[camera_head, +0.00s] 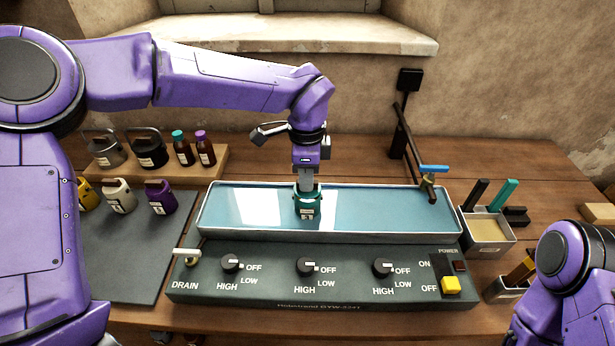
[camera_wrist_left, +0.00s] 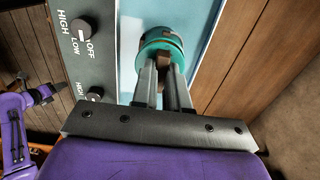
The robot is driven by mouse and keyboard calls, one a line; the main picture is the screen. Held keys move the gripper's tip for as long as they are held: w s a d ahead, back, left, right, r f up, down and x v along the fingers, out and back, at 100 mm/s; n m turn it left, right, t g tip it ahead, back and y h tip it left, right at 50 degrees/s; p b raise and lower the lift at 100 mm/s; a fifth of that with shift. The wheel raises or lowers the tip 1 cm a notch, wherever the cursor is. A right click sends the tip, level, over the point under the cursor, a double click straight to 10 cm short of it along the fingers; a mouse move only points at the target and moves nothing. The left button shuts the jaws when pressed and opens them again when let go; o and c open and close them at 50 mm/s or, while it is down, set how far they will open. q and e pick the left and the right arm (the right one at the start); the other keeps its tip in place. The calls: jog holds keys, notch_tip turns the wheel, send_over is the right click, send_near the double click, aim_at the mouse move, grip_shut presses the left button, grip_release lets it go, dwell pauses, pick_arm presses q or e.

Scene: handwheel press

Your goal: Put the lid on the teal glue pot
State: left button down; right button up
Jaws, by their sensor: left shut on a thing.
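The teal glue pot (camera_head: 307,208) stands upright in the long water bath, near its middle, with a pale label facing the front. My left gripper (camera_head: 306,186) points straight down at its top. In the left wrist view, its fingers (camera_wrist_left: 164,75) are shut on a brown knob (camera_wrist_left: 163,60) above a round teal top (camera_wrist_left: 160,42). The knob looks like that of the lid. The fingers hide much of it, and I cannot tell whether the lid touches the pot's rim. My right arm shows at the lower right; its jaws are not clear.
The bath's metal rim (camera_head: 335,238) surrounds the pot, with a knobbed control panel (camera_head: 340,285) in front. Purple (camera_head: 161,199), white (camera_head: 120,197) and yellow pots stand on the left mat. A blue-handled tap (camera_head: 430,172) and a brush tray (camera_head: 487,232) are on the right.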

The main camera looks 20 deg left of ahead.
pick_arm(q)
jog(key=shift+w, duration=0.1)
jog(key=shift+f+b, duration=0.3)
jog(key=shift+b, duration=0.65)
dwell(1.3)
jog(key=c, duration=0.6)
grip_release()
jog(key=shift+r, duration=0.1)
jog(key=shift+r+p, duration=1.95)
jog(key=shift+r, duration=1.55)
